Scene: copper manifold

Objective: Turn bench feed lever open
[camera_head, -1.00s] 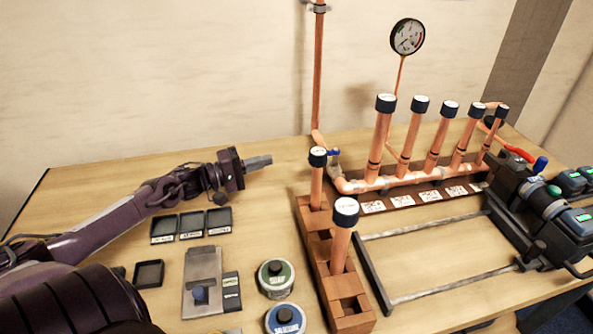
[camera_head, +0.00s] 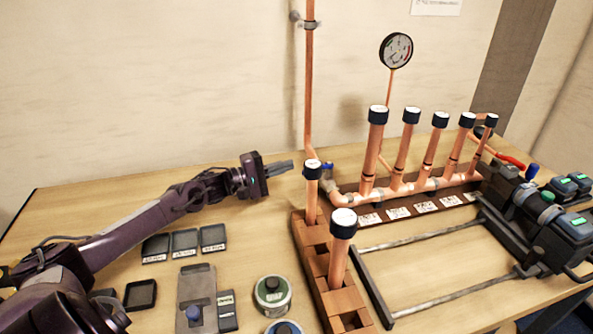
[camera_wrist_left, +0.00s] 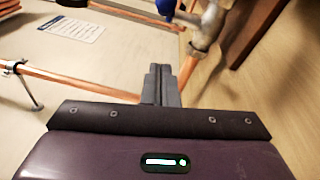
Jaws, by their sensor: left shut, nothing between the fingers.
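The bench feed lever is a small blue handle (camera_head: 328,167) on a valve at the foot of the upright copper feed pipe (camera_head: 309,80). In the left wrist view, blue handle parts (camera_wrist_left: 166,5) and a grey metal valve body (camera_wrist_left: 206,30) show at the top, partly cut off. My left gripper (camera_head: 291,165) is shut and empty, left of the valve and apart from it. Its closed fingers also show in the left wrist view (camera_wrist_left: 160,72), below the valve, with a copper pipe behind them. My right gripper is not in view.
A capped copper tube (camera_head: 312,190) in a brick-coloured rack (camera_head: 312,250) stands just in front of the lever. The copper manifold (camera_head: 405,188) with several capped risers is to the right, below a gauge (camera_head: 396,50). Black trays (camera_head: 184,242) and tins (camera_head: 272,294) lie nearer.

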